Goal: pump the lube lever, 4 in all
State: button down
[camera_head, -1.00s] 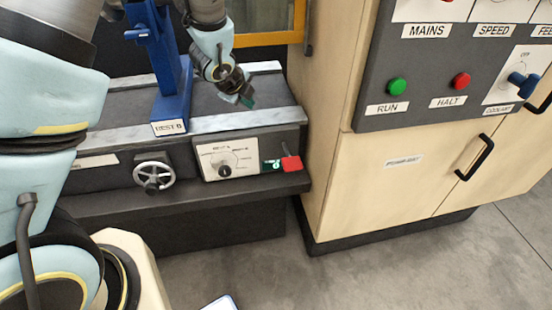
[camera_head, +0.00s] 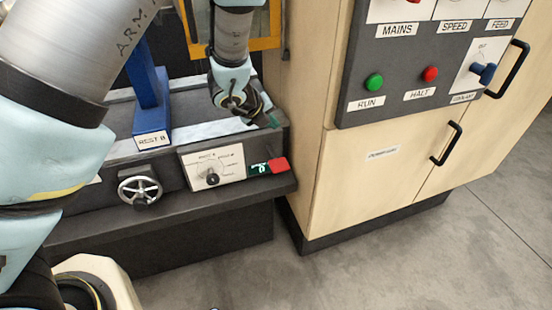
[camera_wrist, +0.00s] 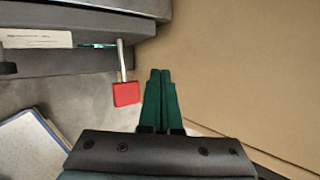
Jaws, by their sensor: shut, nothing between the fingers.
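The lube lever, with a red paddle end (camera_head: 279,165), sticks out at the right end of the dark machine's front. A small green display (camera_head: 259,168) sits just left of it; its digit is too small to read. In the wrist view the lever's red paddle (camera_wrist: 126,94) hangs on a metal rod, left of my fingers. My gripper (camera_head: 273,123) is above the lever, over the right end of the machine bed. Its green fingers (camera_wrist: 160,74) are shut together, empty, and apart from the paddle.
A beige cabinet (camera_head: 350,190) with RUN and HALT buttons stands close on the right. A handwheel (camera_head: 140,188) and a selector dial (camera_head: 211,178) are left of the lever. A blue post (camera_head: 152,105) labelled REST B stands on the bed. Floor is clear in front.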

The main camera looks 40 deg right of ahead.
jog(key=b, duration=0.6)
send_over(276, 160)
jog(key=f, duration=0.7)
jog(key=shift+w+f, duration=0.25)
jog(key=shift+w, duration=0.15)
jog(key=shift+s+f+b, duration=0.1)
jog(key=shift+f+b, duration=0.2)
jog(key=shift+f, duration=0.15)
jog(key=shift+a+f, duration=0.1)
dwell(0.5)
jog(key=shift+s+f+b, duration=0.1)
jog(key=shift+f+b, duration=0.2)
jog(key=shift+b, duration=0.2)
jog(key=shift+s+a+f+b, duration=0.1)
jog(key=shift+s+f+b, duration=0.05)
jog(key=shift+f+b, duration=0.6)
jog(key=shift+s+f+b, duration=0.1)
jog(key=shift+f+b, duration=0.5)
jog(key=shift+f, duration=0.15)
dwell(1.6)
jog(key=shift+r, duration=0.1)
jog(key=shift+w+r+p, duration=0.15)
jog(key=shift+r+p, duration=0.5)
jog(key=shift+r, duration=0.25)
jog(key=shift+w+r+p, duration=0.1)
jog(key=shift+r+p, duration=0.55)
jog(key=shift+r, duration=0.25)
jog(key=shift+r, duration=0.15)
